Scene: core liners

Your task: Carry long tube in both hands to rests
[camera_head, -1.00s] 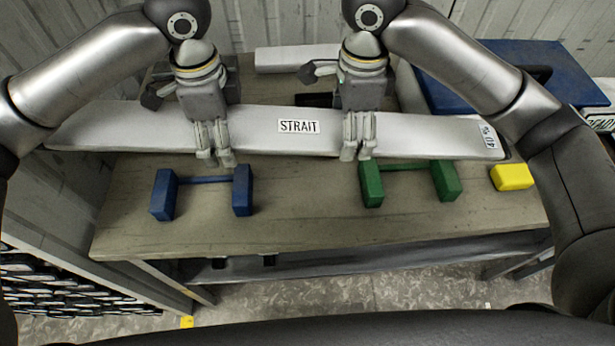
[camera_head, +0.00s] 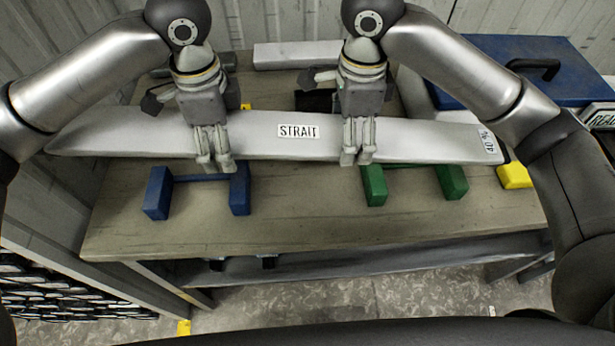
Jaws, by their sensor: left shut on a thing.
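The long tube (camera_head: 260,131) is pale grey and lies across the view, held nearly level, with a STRAIT label at its middle. My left gripper (camera_head: 215,162) is shut on it left of the label. My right gripper (camera_head: 357,157) appears shut on it right of the label. A blue rest (camera_head: 157,193), two blocks joined by a bar, stands on the bench below the tube's left half. A green rest (camera_head: 375,187) of the same form stands below the right half. The tube hides part of their far sides; its height above them is hard to tell.
The wooden bench (camera_head: 300,220) is clear in front of the rests. A yellow block (camera_head: 515,176) sits by the tube's right end. A blue case (camera_head: 580,75) with a black handle stands at the back right. A pale tube (camera_head: 300,56) lies at the back.

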